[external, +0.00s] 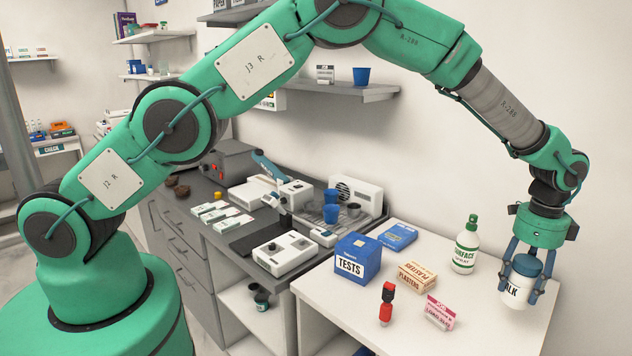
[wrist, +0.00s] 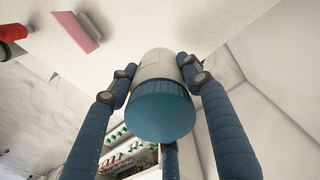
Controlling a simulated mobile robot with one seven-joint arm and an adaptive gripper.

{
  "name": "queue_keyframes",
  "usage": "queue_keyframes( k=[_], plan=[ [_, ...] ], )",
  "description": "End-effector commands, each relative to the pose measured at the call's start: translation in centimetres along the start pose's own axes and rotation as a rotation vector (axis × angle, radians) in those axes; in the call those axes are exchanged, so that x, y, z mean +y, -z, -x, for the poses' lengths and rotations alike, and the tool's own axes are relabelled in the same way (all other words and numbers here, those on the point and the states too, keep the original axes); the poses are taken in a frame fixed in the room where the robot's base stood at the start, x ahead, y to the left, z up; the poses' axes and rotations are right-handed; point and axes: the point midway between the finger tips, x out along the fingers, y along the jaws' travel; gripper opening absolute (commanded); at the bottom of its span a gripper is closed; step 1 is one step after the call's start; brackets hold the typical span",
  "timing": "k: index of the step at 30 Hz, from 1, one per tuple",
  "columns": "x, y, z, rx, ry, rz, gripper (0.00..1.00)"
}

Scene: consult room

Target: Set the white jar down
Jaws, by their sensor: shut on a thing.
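The white jar (external: 516,290) has a blue lid and dark lettering that partly reads "ALK". It is at the right end of the white table (external: 330,300) in the external view, upright. My gripper (external: 523,278) comes down from above with its blue fingers shut around the jar. In the wrist view the jar (wrist: 158,68) sits between the fingers, lid toward the camera. The jar's base is at or just above the tabletop; I cannot tell whether it touches.
A green-capped spray bottle (external: 466,246) stands left of the jar. A pink-and-white box (external: 440,312), a red bottle (external: 386,306), a plasters box (external: 417,277) and a blue tests box (external: 357,259) stand farther left. The table's right edge is close to the jar.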

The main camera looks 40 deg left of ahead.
Motion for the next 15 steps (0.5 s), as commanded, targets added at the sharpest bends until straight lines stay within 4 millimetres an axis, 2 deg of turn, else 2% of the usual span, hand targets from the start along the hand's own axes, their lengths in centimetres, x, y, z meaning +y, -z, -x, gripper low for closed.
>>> queue_keyframes(
  k=[7, 15],
  plan=[
    [0.0, 0.0, -1.0, -0.001, -0.001, 0.0, 0.17],
    [0.0, 0.0, -4.8, -0.001, -0.001, 0.0, 0.17]
  ],
)
